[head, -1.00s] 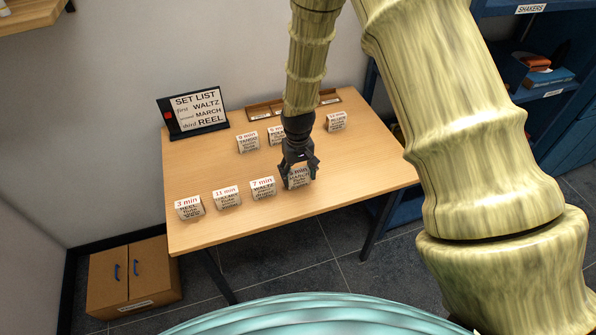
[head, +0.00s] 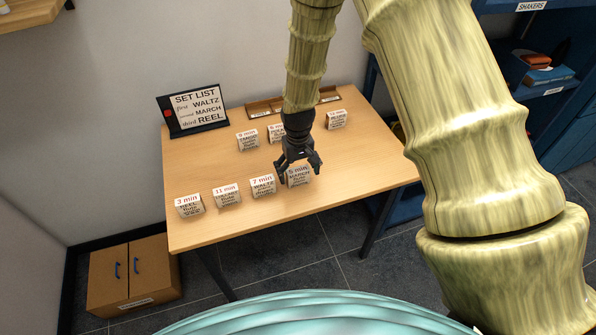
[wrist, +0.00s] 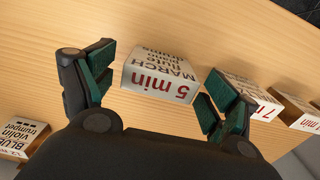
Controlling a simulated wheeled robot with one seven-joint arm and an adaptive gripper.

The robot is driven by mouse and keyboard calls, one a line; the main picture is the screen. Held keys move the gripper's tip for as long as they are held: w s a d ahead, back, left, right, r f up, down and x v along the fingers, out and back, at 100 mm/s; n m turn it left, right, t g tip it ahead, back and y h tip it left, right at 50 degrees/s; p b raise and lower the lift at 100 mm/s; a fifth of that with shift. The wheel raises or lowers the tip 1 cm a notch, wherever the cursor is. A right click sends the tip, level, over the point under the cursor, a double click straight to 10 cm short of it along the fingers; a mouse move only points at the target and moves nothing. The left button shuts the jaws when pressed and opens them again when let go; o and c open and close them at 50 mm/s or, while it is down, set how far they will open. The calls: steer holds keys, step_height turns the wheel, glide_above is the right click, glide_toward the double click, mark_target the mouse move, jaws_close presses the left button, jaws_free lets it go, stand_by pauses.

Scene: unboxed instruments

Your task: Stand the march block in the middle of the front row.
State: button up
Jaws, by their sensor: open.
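The march block (head: 299,177) is a small white-faced block marked 5 min, at the right end of the near row on the table. It also shows in the wrist view (wrist: 158,78), between the green-padded fingers. My gripper (head: 299,172) is open, with one finger on each side of the block and gaps beside it. In the near row to its left stand the waltz block (head: 262,186), an 11 min block (head: 227,195) and the reel block (head: 189,206). The set list sign (head: 198,110) reads first waltz, second march, third reel.
Behind stand a tango block (head: 247,141), a partly hidden block (head: 276,133) and the blues block (head: 336,119). A low wooden tray (head: 264,109) lies at the table's back edge, partly hidden by my arm. The table (head: 215,165) is clear between the rows.

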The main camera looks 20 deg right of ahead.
mark_target(298, 170)
step_height(298, 170, up, 12)
steer(key=b, duration=0.2)
steer(key=shift+b, duration=0.4)
